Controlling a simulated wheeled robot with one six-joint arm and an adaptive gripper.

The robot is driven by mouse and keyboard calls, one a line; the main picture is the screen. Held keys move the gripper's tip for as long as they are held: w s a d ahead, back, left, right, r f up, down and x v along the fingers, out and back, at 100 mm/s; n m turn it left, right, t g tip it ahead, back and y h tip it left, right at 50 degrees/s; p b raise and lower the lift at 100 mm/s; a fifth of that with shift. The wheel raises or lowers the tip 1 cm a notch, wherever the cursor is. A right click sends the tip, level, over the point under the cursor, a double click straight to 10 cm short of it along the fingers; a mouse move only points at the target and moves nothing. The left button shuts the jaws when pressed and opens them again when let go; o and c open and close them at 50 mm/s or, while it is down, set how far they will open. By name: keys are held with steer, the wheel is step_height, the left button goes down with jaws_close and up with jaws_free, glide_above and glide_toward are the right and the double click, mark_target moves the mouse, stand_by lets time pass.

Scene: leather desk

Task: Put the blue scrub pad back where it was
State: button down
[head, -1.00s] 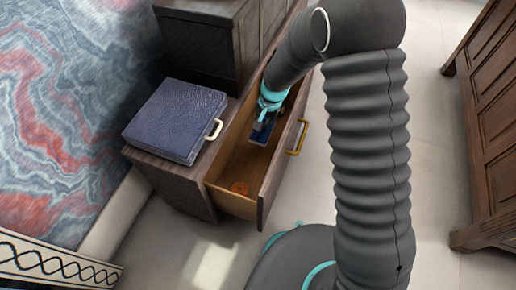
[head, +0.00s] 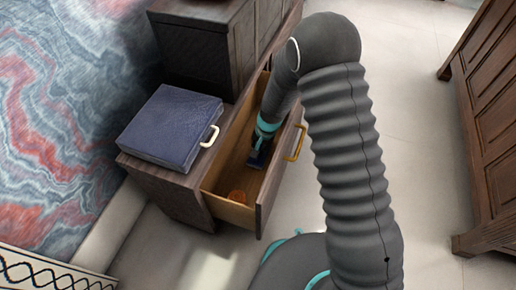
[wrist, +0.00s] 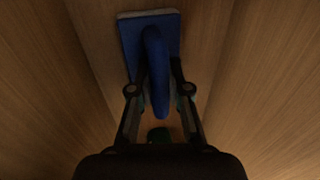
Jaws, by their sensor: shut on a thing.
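The blue scrub pad (wrist: 172,28) has a flat blue base with a light edge and a raised blue handle. In the wrist view, my gripper (wrist: 160,88) is shut on its handle. In the head view my gripper (head: 262,143) is down inside the open drawer (head: 228,178), with the blue scrub pad (head: 257,160) below it near the drawer's floor. I cannot tell whether the pad touches the floor.
An orange round thing (head: 237,196) lies at the drawer's near end. A small green thing (wrist: 158,135) lies under my gripper in the wrist view. A dark blue leather box (head: 173,128) sits on the cabinet top left of the drawer. The drawer walls are close on both sides.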

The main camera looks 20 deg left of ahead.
mark_target(264, 157)
steer(key=shift+f, duration=0.1)
steer(key=c, duration=1.1)
jaws_free()
steer(key=r, duration=0.4)
steer(key=d+r+p, duration=0.1)
steer(key=r, duration=0.3)
steer(key=d+r, duration=0.1)
steer(key=r, duration=0.3)
steer(key=shift+s+d+p, duration=0.1)
steer(key=shift+d+p, duration=0.05)
steer(key=shift+p, duration=0.15)
